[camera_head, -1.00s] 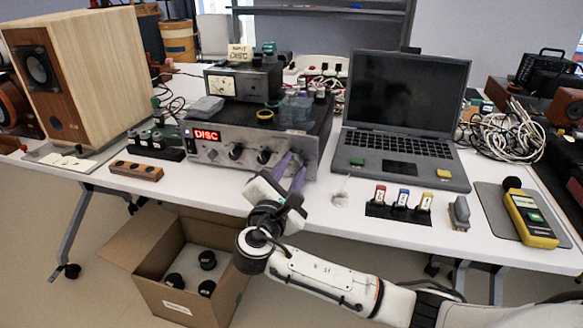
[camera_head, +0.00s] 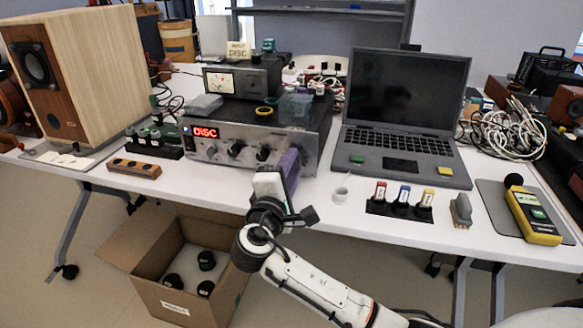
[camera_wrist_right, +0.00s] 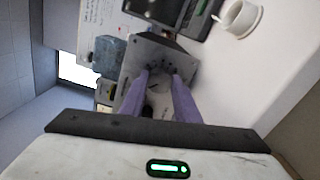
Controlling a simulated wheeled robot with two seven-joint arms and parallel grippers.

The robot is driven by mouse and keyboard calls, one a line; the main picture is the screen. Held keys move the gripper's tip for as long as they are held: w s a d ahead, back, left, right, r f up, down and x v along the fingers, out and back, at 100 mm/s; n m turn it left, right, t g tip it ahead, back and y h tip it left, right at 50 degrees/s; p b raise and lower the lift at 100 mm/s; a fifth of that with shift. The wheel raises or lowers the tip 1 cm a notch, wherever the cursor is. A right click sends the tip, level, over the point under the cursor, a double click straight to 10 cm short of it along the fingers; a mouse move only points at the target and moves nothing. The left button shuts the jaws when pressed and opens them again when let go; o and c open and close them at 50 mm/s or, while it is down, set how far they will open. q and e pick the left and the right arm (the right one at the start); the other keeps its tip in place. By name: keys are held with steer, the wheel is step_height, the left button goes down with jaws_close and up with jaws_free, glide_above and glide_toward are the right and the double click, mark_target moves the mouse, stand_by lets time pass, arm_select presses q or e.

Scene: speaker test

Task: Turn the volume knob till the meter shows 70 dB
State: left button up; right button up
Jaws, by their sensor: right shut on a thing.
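The silver amplifier (camera_head: 222,157) stands on the table with a red display reading DISC and a row of front knobs. My right gripper (camera_head: 289,160), with purple fingers, is at the right end of its front panel. In the right wrist view the gripper (camera_wrist_right: 160,82) is shut on a round silver knob (camera_wrist_right: 159,88) between its fingers. In the head view the fingers hide this knob. The yellow sound meter (camera_head: 533,217) lies on a grey mat at the right; its reading is too small to read. My left gripper is not in view.
An open laptop (camera_head: 400,155) stands right of the amplifier. A small white cup (camera_head: 341,194), a block with coloured tags (camera_head: 401,209) and a grey clip-like item (camera_head: 461,211) lie near the front edge. A wooden speaker (camera_head: 105,75) is at the left. An open cardboard box (camera_head: 165,298) is below.

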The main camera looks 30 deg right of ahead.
stand_by(0.3)
steer(key=o, duration=0.8)
steer(key=shift+o, duration=1.3)
steer(key=p+v, duration=0.1)
steer(key=v, duration=0.9)
steer(key=shift+s, duration=0.15)
